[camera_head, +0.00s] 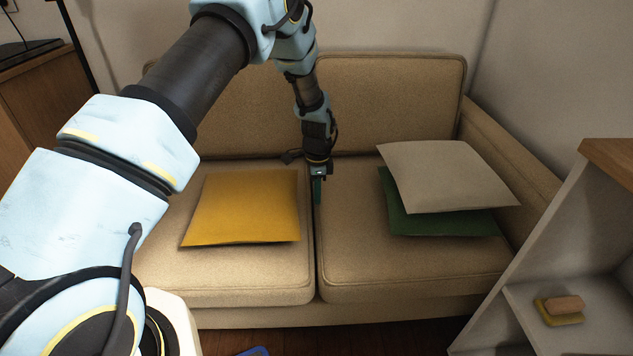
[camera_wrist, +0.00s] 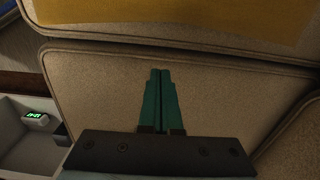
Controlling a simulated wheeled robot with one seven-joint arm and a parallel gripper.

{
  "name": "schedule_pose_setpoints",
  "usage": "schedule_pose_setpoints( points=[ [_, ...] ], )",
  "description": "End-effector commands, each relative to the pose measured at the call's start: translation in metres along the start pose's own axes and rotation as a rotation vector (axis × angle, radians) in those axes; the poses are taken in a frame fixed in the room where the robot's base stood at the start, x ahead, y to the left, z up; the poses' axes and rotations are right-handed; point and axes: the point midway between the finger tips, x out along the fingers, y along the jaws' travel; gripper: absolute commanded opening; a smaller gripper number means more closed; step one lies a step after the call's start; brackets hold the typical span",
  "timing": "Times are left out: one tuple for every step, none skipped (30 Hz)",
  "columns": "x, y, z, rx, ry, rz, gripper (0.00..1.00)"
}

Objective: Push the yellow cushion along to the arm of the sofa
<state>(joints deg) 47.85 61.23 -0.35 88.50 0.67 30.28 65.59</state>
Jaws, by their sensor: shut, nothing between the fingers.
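The yellow cushion (camera_head: 245,205) lies flat on the left seat of the beige sofa (camera_head: 400,275). It also shows along the top edge of the wrist view (camera_wrist: 190,15). My gripper (camera_head: 317,198) points down just right of the cushion, near the seam between the two seats. Its green fingers (camera_wrist: 160,85) are shut together and empty. A gap shows between the gripper and the cushion's right edge. The sofa's right arm (camera_head: 510,160) is in view; the left arm is hidden behind my own arm.
A beige cushion (camera_head: 447,175) lies on a green cushion (camera_head: 440,222) on the right seat. A shelf unit (camera_head: 545,255) with a sponge-like item (camera_head: 560,308) stands at right. A wooden cabinet (camera_head: 40,95) stands at back left. The seat left of the yellow cushion is partly hidden.

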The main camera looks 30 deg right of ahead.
Motion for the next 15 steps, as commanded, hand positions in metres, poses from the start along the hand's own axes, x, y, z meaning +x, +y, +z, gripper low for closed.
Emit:
schedule_pose_setpoints(
  points=[
    [0.012,0.001,0.0,-0.001,-0.001,0.002,0.0],
    [0.018,0.001,0.0,-0.001,-0.001,0.003,0.0],
    [0.018,0.0,0.005,-0.004,-0.001,0.001,0.0],
    [0.016,-0.001,0.011,-0.004,0.0,0.0,0.0],
    [0.016,-0.001,0.016,-0.004,0.0,0.0,0.0],
    [0.016,0.0,0.021,-0.003,0.0,0.0,0.0],
    [0.016,0.0,0.025,-0.003,0.0,0.001,0.0],
    [0.016,0.0,0.028,-0.003,0.0,0.001,0.0],
    [0.016,0.0,0.031,-0.003,0.0,0.0,0.0],
    [0.016,0.0,0.033,-0.002,0.001,0.0,0.0],
    [0.016,0.0,0.035,-0.002,0.001,0.0,0.0],
    [0.016,0.0,0.037,-0.001,0.001,0.0,0.0],
    [0.016,0.0,0.038,-0.001,0.001,0.0,0.0],
    [0.016,0.0,0.039,-0.001,0.001,0.0,0.0],
    [0.016,0.0,0.04,-0.001,0.001,0.0,0.0]
  ],
)
